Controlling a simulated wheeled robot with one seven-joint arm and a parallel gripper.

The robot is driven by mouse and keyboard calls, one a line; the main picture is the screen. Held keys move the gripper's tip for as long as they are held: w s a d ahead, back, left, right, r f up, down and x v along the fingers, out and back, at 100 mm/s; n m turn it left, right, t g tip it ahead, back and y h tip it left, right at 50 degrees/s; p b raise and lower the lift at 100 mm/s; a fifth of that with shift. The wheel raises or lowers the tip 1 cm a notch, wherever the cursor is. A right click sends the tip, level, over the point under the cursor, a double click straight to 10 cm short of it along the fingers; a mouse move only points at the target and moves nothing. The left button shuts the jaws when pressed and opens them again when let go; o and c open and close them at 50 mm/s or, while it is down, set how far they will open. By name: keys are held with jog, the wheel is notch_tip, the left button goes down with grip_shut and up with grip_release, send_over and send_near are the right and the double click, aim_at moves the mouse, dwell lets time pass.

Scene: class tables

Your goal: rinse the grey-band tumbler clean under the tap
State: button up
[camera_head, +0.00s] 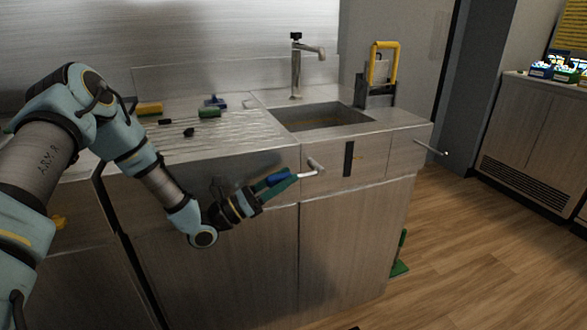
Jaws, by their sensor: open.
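I cannot make out a grey-band tumbler in this view. The tap (296,65) stands at the back of the counter, with its spout turned to the right over the sink (322,116). I cannot see any water running. The part of the basin that shows looks empty, and its deeper floor is hidden. My gripper (290,177) is open, with blue and teal fingers, in front of the cabinet below the counter's front edge. Its fingertips are close to a pale bar handle (315,167); I cannot tell if they touch it.
A yellow block (149,108), a green-ended tool (209,113) and dark tools lie on the ribbed drainboard (235,133). A yellow-handled dark holder (381,90) stands right of the sink. Another handle (431,148) sticks out at the counter's right end.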

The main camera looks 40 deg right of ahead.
jog(key=shift+x, duration=1.55)
grip_shut()
jog(key=shift+f, duration=0.1)
